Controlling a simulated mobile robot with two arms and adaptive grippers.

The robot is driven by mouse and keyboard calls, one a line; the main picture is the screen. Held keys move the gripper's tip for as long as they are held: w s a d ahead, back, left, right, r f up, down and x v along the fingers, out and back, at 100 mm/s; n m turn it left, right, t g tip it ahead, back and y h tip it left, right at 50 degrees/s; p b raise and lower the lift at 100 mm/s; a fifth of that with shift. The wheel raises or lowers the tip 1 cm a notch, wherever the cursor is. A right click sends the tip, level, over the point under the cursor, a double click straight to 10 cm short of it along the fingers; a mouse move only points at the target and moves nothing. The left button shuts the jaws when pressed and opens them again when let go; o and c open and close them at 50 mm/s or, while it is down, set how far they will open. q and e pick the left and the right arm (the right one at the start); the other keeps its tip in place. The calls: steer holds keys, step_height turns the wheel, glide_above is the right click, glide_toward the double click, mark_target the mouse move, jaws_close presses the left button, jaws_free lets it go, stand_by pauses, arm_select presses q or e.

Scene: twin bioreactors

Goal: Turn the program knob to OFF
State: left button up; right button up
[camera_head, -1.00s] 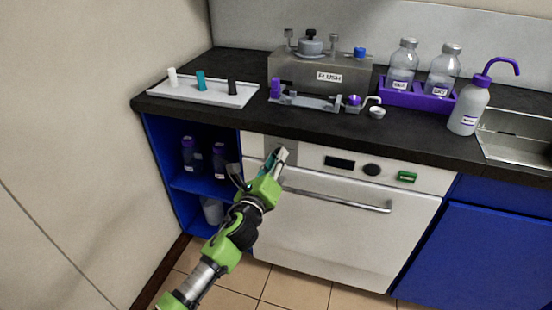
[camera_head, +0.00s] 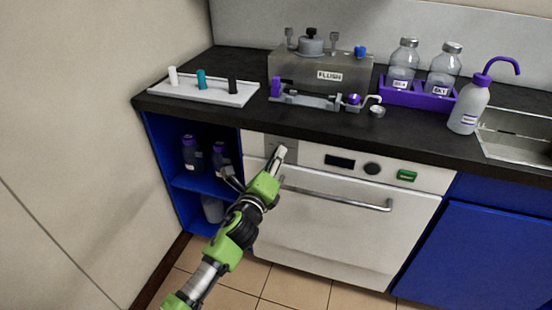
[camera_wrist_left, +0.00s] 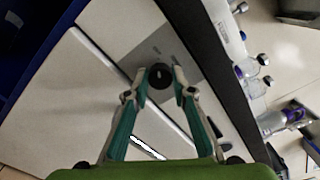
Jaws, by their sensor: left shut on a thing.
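The program knob (camera_wrist_left: 160,75) is a round black knob with a small pale mark, on a grey panel (camera_wrist_left: 150,50) of the white appliance front. My left gripper (camera_wrist_left: 160,82) has a fingertip on each side of it and is shut on it. In the head view my left gripper (camera_head: 277,158) reaches the left end of the control strip, and its fingers hide the held knob there. Another dark round knob (camera_head: 372,168) sits farther right on the strip, apart from the gripper. My right gripper is not in view.
The appliance (camera_head: 330,230) has a bar handle (camera_head: 340,200) just below the gripper, plus a display (camera_head: 340,161) and green button (camera_head: 407,175). The dark counter (camera_head: 220,118) overhangs above. An open blue shelf (camera_head: 165,165) with bottles stands left.

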arm_select(q)
steer(key=o, duration=1.1)
steer(key=v, duration=1.2)
